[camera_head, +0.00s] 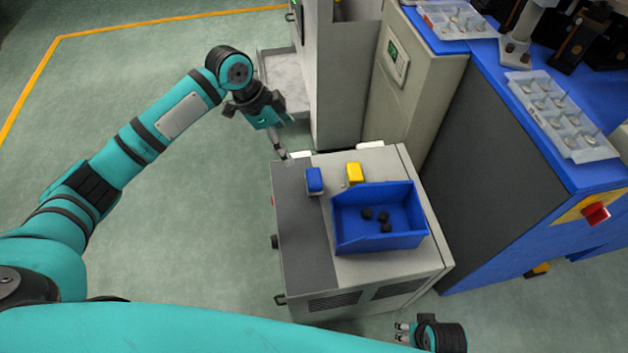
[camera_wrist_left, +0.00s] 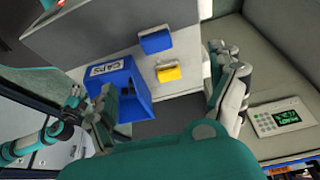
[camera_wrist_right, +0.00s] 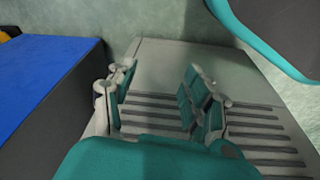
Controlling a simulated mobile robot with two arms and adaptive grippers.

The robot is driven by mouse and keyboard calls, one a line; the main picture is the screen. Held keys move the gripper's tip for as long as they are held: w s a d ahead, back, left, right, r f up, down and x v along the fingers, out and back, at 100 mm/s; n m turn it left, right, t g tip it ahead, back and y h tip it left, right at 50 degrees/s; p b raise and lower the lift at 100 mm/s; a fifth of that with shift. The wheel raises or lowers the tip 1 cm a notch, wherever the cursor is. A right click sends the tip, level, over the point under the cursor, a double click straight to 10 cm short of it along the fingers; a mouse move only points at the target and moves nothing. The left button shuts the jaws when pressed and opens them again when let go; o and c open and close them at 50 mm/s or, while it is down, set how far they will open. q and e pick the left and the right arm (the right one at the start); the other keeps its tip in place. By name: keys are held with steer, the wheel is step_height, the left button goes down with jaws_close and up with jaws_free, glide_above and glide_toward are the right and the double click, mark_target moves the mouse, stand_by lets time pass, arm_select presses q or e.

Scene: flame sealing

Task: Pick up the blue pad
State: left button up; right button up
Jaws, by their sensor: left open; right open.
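The blue pad (camera_head: 314,180) lies on the top of the grey cabinet (camera_head: 306,235), near its far left part. It also shows in the left wrist view (camera_wrist_left: 156,42), at the top between and beyond the fingers. A yellow pad (camera_head: 354,173) sits just right of it, apart from it. My left gripper (camera_head: 283,154) hangs beyond and to the left of the blue pad, near the cabinet's far edge. It is open and empty, not touching the pad. My right gripper (camera_head: 402,332) is open and empty beside the cabinet's near side; the right wrist view shows cabinet vents between its fingers.
A blue-topped bench (camera_head: 510,90) with clear trays and a red button (camera_head: 596,213) is at right. Grey machines stand behind. The green floor at left is clear.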

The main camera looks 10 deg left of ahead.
arm_select(q)
steer(key=b, duration=0.2)
glide_above(314, 176)
steer(key=a, duration=0.2)
steer(key=f, duration=0.9)
steer(key=shift+s+a+f, duration=0.2)
steer(key=shift+s+f, duration=0.05)
steer(key=shift+f, duration=0.1)
steer(key=b+x, duration=0.1)
steer(key=x, duration=0.2)
steer(key=b+x, duration=0.1)
steer(key=x, duration=0.1)
steer(key=shift+s+d+f, duration=0.2)
steer(key=shift+d+f, duration=0.1)
steer(key=shift+f, duration=0.1)
steer(key=c, duration=1.3)
arm_select(e)
steer(key=w+v, duration=0.3)
steer(key=v, duration=1.1)
steer(key=shift+r+t, duration=0.4)
steer(key=shift+r, duration=0.25)
